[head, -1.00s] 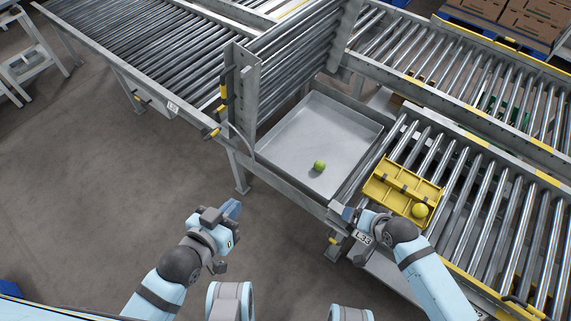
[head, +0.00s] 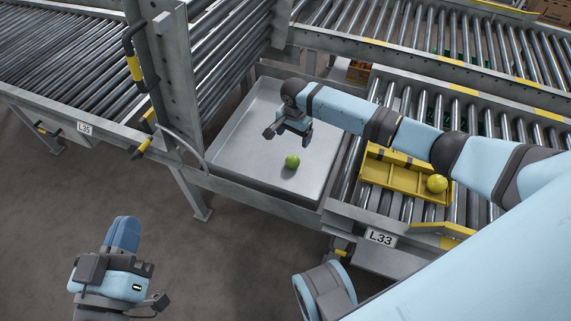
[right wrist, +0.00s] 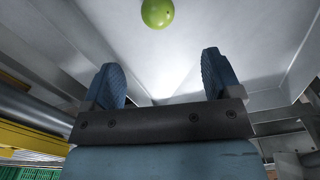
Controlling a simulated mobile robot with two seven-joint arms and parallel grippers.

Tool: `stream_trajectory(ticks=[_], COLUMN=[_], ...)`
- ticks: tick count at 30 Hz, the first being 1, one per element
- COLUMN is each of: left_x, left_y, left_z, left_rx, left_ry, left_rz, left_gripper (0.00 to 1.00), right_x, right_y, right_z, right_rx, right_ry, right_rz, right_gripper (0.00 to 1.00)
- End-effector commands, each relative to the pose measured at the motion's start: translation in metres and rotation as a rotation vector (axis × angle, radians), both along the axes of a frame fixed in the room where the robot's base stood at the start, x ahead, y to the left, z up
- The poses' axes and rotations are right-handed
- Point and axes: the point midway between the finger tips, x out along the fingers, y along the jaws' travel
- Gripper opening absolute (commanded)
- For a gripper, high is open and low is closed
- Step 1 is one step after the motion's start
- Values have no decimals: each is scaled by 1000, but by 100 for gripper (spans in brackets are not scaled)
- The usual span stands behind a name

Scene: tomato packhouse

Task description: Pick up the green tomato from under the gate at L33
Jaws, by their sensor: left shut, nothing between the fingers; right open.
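The green tomato (head: 292,161) lies on the bare floor of the grey metal tray (head: 240,140) beside the raised roller gate (head: 225,50). My right gripper (head: 306,146) reaches over the tray from the right, above and close to the tomato. In the right wrist view its two blue fingers (right wrist: 162,80) are spread and empty, and the tomato (right wrist: 157,13) shows beyond them at the top edge, apart from both. My left gripper (head: 124,232) is shut and empty over the floor at lower left. The L33 label (head: 380,237) is on the frame at the tray's right.
A yellow divided tray (head: 385,187) holding a yellow-green tomato (head: 437,184) sits on the right roller conveyor, under my right arm. The gate's upright post (head: 170,70) stands left of the grey tray. Roller conveyors lie behind and left. Open floor is at lower left.

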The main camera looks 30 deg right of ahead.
Motion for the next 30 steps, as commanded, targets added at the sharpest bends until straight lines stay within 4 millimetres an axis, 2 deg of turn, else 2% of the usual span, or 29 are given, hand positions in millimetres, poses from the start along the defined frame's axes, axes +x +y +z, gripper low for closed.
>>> stream_trajectory(ticks=[1,3,10,14,19,24,30], left_x=[0,1,0,0,6,16,19], left_y=[0,-1,-3,-3,0,6,8], left_z=[-11,-22,-46,-50,-60,-55,-50], left_rx=[11,27,68,78,121,187,211], left_ry=[16,43,118,131,86,-28,-66], left_rz=[-6,-16,-43,-49,-49,-34,-28], left_gripper=[0,0,0,0,0,0,0], right_x=[-1,-1,0,0,-1,-2,-2], right_y=[0,0,1,1,-1,-2,-2], right_z=[-16,-31,-65,-71,-94,-116,-121], right_rx=[0,0,2,2,-1,2,2], right_ry=[1,1,-1,-3,-3,-3,-3], right_rz=[1,1,2,2,4,3,3], right_gripper=[84,84,84,84,84,84,84])
